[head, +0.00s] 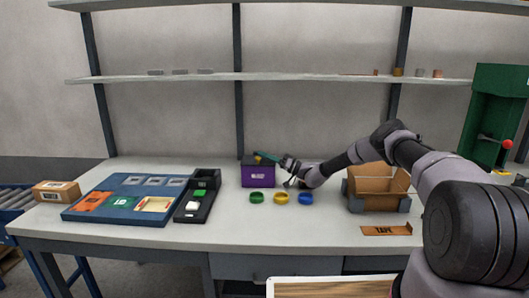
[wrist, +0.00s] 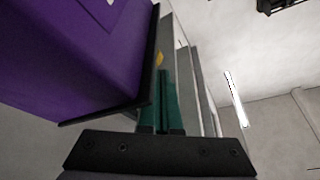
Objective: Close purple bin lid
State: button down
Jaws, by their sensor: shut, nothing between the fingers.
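The purple bin (head: 258,177) stands upright on the table near the centre, a white label on its front. It also fills the upper left of the wrist view (wrist: 75,55). A dark rim or lid edge (wrist: 151,58) runs along its top. I cannot tell from these views how far the lid is open. My gripper (head: 262,157) reaches in from the right at the bin's top. Its teal fingers (wrist: 164,78) are together and empty, close beside the dark edge. Whether they touch it is unclear.
Green (head: 257,197), yellow (head: 281,198) and blue (head: 306,198) rings lie in front of the bin. A blue board (head: 75,214) and a black tray (head: 181,215) are left. An open cardboard box (head: 376,200) stands right, under my arm. A shelf (head: 300,77) hangs above.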

jog(key=shift+s+f, duration=0.1)
jog(key=shift+f, duration=0.25)
jog(key=shift+s+f, duration=0.1)
jog(key=shift+f, duration=0.1)
notch_tip(320, 180, up, 11)
jog(key=s+a+r+n+g+h, duration=0.1)
jog(key=s+r+g+h, duration=0.35)
jog(key=s, duration=0.35)
jog(key=s+a+r+n+g+h, duration=0.1)
jog(key=s+r+g+h, duration=0.2)
jog(key=s+r, duration=0.35)
jog(key=s+d+r+m+t+h, duration=0.3)
jog(key=s+d+r+m, duration=0.1)
jog(key=s+d, duration=0.5)
jog(key=s+d+r+m+t+h, duration=0.3)
jog(key=s+d, duration=0.6)
jog(key=s, duration=0.4)
jog(key=s+d+r+m+t+h, duration=0.3)
jog(key=s+d+r+m+h, duration=0.2)
jog(key=s+d, duration=0.4)
jog(key=s+m, duration=0.1)
jog(key=s, duration=0.1)
jog(key=shift+s+d+m, duration=0.3)
jog(key=shift+s+d, duration=0.05)
